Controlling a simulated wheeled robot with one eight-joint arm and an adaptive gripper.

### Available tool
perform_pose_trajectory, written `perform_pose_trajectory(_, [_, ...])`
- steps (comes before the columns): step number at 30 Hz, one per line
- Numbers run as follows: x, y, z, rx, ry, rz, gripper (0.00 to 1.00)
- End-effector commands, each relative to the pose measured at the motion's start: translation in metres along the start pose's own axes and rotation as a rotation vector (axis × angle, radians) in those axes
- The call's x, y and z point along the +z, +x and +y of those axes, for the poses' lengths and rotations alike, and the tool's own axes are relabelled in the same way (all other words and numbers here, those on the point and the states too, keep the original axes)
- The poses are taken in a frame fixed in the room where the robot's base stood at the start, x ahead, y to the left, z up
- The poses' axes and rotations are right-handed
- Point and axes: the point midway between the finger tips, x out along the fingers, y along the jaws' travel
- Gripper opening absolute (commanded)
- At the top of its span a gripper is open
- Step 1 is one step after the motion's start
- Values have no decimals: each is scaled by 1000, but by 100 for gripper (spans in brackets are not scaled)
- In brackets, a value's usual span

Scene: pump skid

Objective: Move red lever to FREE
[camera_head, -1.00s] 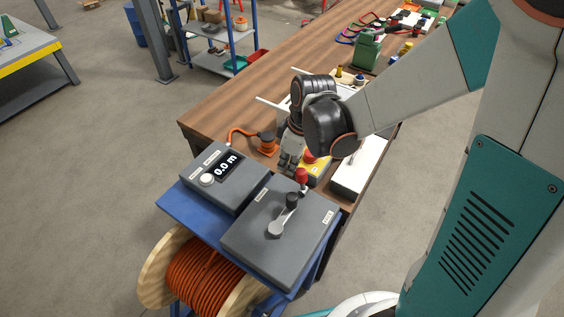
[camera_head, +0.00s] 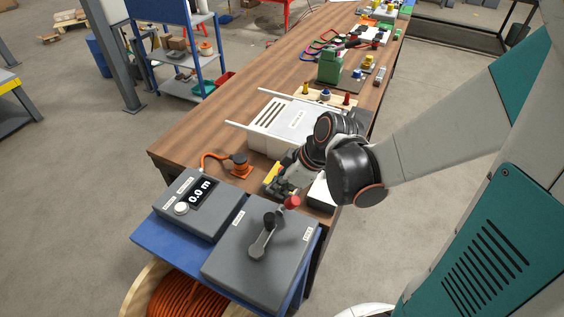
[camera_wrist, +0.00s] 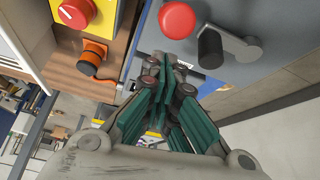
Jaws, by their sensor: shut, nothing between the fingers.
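The red lever's round knob (camera_head: 292,202) stands at the back edge of a grey control box (camera_head: 225,262). In the wrist view the red knob (camera_wrist: 178,20) is at the top, just beyond my fingertips. A black-knobbed grey crank (camera_head: 263,237) is on the same box; it also shows in the wrist view (camera_wrist: 228,46). A white label (camera_head: 308,235), too small to read, is at the box's right. My gripper (camera_head: 276,188) is shut and empty, just behind the red knob; the wrist view shows its closed fingertips (camera_wrist: 170,65). I cannot tell whether they touch it.
A display box reading 0.0 m (camera_head: 200,203) stands to the left on the blue stand (camera_head: 165,245).

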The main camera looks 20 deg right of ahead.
Motion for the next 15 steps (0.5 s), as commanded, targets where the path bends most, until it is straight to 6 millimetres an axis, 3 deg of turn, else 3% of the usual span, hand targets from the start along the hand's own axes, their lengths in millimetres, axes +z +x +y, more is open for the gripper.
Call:
perform_pose_trajectory(6, [-5,-10,-1,-1,-1,0,0])
perform_pose_trajectory(15, [-5,-10,-1,-1,-1,0,0])
